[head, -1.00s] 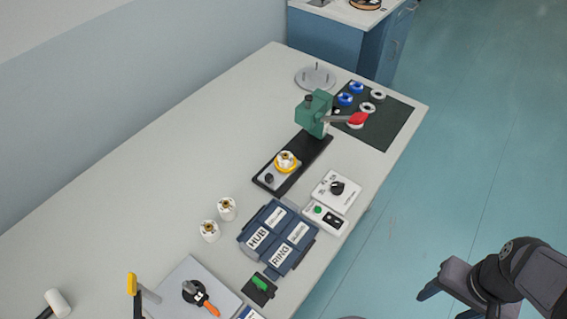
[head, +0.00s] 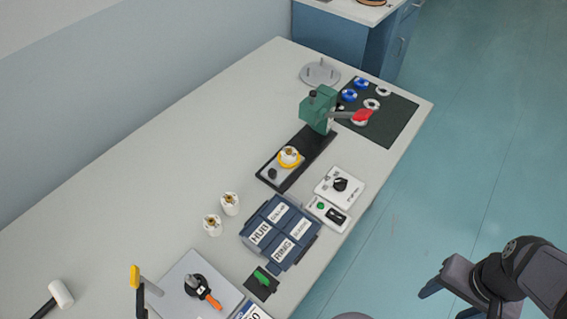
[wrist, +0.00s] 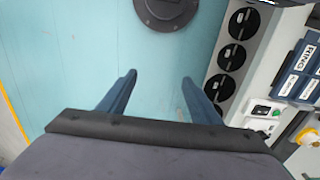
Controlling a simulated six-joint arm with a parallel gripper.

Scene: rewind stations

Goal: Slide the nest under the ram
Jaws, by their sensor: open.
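The nest (head: 271,180) is a small grey sliding plate on the front end of a black base track (head: 309,150). It carries a white part with a yellow ring (head: 289,157) and a dark knob (head: 272,173). The ram is on a green press (head: 318,108) with a red-tipped lever (head: 361,116), at the far end of the track. The nest sits apart from the press, on the near side. My gripper (head: 432,284) is off the table to the lower right, far from the nest. In the wrist view my gripper (wrist: 157,95) is open and empty over the floor.
Blue bins labelled HUB and RING (head: 278,230), a white control box (head: 339,186) and two white cylinders (head: 230,203) stand near the track. A dark mat (head: 385,125) with rings lies beyond the press.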

